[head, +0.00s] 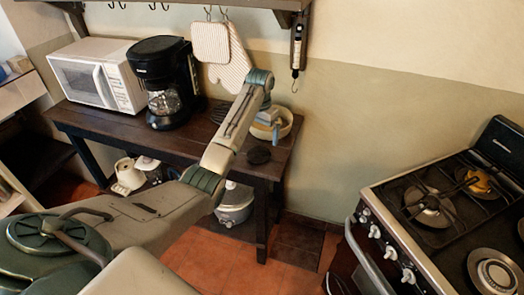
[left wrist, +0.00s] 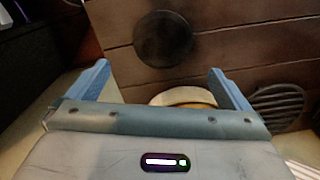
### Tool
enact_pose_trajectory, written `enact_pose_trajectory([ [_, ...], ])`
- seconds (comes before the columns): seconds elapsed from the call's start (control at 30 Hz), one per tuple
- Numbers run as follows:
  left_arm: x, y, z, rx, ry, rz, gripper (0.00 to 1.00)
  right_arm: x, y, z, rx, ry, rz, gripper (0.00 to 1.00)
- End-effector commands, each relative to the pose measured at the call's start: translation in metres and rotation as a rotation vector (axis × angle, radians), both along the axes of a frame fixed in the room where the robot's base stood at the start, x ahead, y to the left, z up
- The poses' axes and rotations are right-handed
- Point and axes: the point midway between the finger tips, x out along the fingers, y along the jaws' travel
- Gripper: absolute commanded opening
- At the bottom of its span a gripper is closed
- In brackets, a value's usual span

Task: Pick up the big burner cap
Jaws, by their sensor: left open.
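The big burner cap appears to be the dark round disc (head: 259,155) lying flat near the right front of the dark wooden table (head: 85,119). In the left wrist view the disc (left wrist: 163,38) lies on the planks, beyond and between the fingertips. My left gripper (left wrist: 158,68) is open, its two blue fingers apart with nothing between them. In the head view my left gripper (head: 268,123) is partly hidden by the wrist, over a pale bowl (head: 286,130) and behind the disc. My right gripper is in neither view.
The bowl (left wrist: 185,97) and a dark ribbed round thing (left wrist: 277,105) lie close to my left gripper. A coffee maker (head: 163,80) and a white microwave (head: 98,75) stand on the left. Oven mitts (head: 210,43) hang behind. A stove (head: 450,215) is at right.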

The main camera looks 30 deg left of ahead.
Motion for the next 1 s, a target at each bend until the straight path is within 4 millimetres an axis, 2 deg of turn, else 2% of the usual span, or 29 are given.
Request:
enact_pose_trajectory([
  [0.13, 0.000, 0.000, -0.021, 0.000, 0.002, 0.000, 1.00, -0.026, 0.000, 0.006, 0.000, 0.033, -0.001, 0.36],
  [0.27, 0.000, 0.000, -0.031, 0.000, 0.000, 0.000, 1.00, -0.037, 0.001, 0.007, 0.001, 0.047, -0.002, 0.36],
  [0.37, 0.000, 0.001, -0.038, 0.000, 0.001, 0.000, 1.00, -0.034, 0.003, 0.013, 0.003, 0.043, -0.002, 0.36],
  [0.5, 0.000, 0.003, -0.059, -0.001, 0.004, 0.001, 1.00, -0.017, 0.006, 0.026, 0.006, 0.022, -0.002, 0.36],
  [0.6, 0.001, 0.003, -0.075, 0.000, 0.001, 0.001, 1.00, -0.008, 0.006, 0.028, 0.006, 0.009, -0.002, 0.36],
  [0.73, 0.001, 0.003, -0.083, 0.001, -0.001, 0.000, 1.00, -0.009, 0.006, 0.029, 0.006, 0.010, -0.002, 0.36],
  [0.93, 0.001, 0.003, -0.084, 0.001, -0.002, 0.000, 1.00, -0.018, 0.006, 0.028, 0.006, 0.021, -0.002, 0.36],
  [1.0, 0.001, 0.003, -0.084, 0.001, -0.002, 0.000, 0.88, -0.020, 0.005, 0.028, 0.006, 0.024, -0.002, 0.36],
])
